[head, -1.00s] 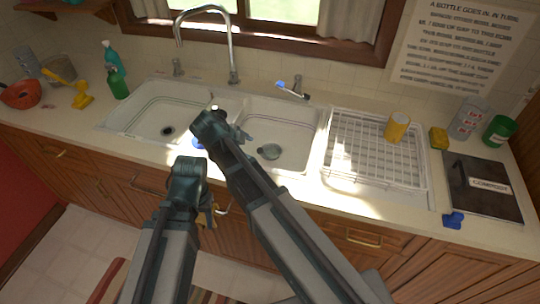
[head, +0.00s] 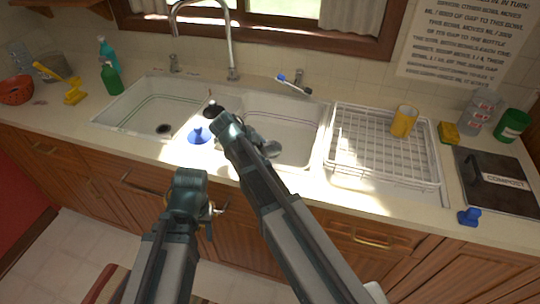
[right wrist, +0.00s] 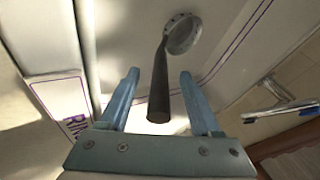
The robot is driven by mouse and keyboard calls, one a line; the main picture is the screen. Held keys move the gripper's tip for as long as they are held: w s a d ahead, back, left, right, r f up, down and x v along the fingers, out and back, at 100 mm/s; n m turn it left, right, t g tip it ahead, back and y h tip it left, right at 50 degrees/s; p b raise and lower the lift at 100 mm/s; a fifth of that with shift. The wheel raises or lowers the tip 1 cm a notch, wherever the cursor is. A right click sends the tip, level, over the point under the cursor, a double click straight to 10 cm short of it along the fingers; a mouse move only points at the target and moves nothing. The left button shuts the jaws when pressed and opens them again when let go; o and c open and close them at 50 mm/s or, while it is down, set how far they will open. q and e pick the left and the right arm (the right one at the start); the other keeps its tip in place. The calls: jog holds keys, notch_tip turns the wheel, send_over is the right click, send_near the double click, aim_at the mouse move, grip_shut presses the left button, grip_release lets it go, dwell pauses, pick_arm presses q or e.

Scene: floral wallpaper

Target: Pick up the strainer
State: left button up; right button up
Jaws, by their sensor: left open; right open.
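The strainer has a round metal mesh head (right wrist: 182,33) and a dark cylindrical handle. It lies in the right sink basin. In the right wrist view its handle lies between my open fingers, with no clear contact, and its head is beyond the fingertips. My right gripper (right wrist: 159,80) is open. In the head view the strainer (head: 270,148) is mostly hidden beside my right gripper (head: 250,138). My left gripper (head: 207,208) is open and empty, in front of the counter's front edge, away from the strainer.
A blue funnel-like piece (head: 199,135) and a small black piece (head: 213,111) are near the divider between the basins. A white dish rack (head: 350,150) with a yellow cup (head: 404,121) stands right of the sink. The faucet (head: 231,45) rises behind the sink.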

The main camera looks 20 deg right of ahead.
jog(key=shift+b+x, duration=0.55)
jog(key=shift+x, duration=0.65)
jog(key=shift+r, duration=0.1)
jog(key=shift+c, duration=0.2)
grip_shut()
